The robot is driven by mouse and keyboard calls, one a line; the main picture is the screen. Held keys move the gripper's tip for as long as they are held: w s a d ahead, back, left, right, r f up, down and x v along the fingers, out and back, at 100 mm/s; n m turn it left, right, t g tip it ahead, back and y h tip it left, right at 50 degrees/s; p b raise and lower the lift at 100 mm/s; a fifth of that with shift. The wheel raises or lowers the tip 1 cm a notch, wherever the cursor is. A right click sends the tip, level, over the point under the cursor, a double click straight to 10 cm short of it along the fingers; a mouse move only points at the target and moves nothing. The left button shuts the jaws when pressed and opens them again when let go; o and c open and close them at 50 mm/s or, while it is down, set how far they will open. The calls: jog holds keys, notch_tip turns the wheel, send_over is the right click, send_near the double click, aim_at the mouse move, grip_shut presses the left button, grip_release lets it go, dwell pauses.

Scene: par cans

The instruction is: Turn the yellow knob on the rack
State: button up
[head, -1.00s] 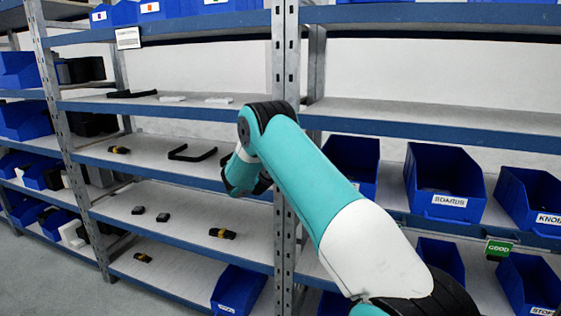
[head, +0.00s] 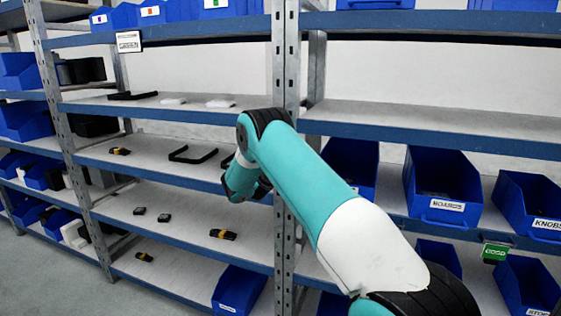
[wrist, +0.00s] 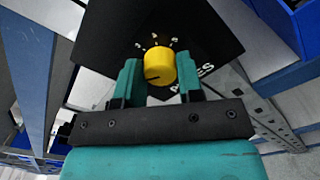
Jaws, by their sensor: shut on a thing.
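The yellow knob (wrist: 160,66) sits on a black panel (wrist: 203,32) in the wrist view. White marks with numbers stand around its upper side, and white lettering, partly hidden, lies at its lower right. A dark pointer line on the knob's face points to the lower left. My gripper (wrist: 159,70) is shut on the knob, with one teal finger on each side of it. In the head view my arm hides the knob, the panel and the gripper's fingers.
Metal racks with blue-edged shelves (head: 440,128) fill the head view. Blue bins (head: 443,190) stand right of the middle post (head: 285,60). Small black and yellow items (head: 223,234) lie on the left shelves.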

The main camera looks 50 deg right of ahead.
jog(key=shift+f+n+p, duration=0.15)
jog(key=shift+n+p, duration=0.45)
jog(key=shift+n, duration=1.3)
jog(key=o, duration=0.9)
jog(key=b+v, duration=0.9)
jog(key=v, duration=0.8)
jog(key=shift+s+a, duration=0.15)
jog(key=shift+a, duration=0.1)
